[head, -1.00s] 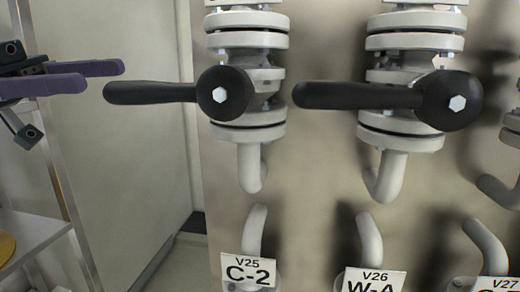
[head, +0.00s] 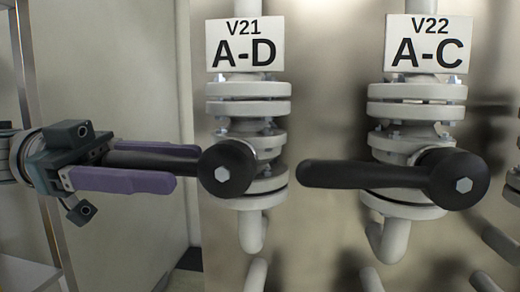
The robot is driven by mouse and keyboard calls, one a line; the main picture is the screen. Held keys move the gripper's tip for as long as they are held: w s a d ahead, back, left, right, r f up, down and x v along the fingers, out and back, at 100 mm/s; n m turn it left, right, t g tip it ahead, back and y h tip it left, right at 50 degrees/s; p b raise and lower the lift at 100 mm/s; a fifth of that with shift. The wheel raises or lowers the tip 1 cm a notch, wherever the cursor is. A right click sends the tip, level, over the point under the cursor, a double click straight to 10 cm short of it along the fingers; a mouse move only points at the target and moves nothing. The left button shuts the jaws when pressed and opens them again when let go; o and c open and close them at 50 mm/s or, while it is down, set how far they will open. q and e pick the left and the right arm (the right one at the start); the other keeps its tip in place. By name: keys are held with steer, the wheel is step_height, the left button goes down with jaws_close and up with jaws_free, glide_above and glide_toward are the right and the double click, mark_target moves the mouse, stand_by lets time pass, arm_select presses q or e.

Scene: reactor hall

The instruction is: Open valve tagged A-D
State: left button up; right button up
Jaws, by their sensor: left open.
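The valve tagged A-D has a white tag (head: 244,44) reading V21 A-D above its grey flanged body (head: 248,100). Its black lever (head: 185,163) points left, roughly level, from a round black hub (head: 227,168) with a hex bolt. My left gripper (head: 172,166) comes in from the left with its purple fingers open on either side of the lever. The lever's outer part lies between the fingers, its end near the gripper's palm. I cannot tell whether the fingers touch it. My right gripper is out of view.
A similar valve with a tag (head: 430,43) reading V22 A-C stands to the right, its black lever (head: 365,174) also pointing left, close to the A-D hub. White pipes run below both. A metal shelf (head: 28,272) stands at the lower left.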

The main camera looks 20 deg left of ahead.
arm_select(q)
jaws_close()
stand_by(0.4)
stand_by(1.0)
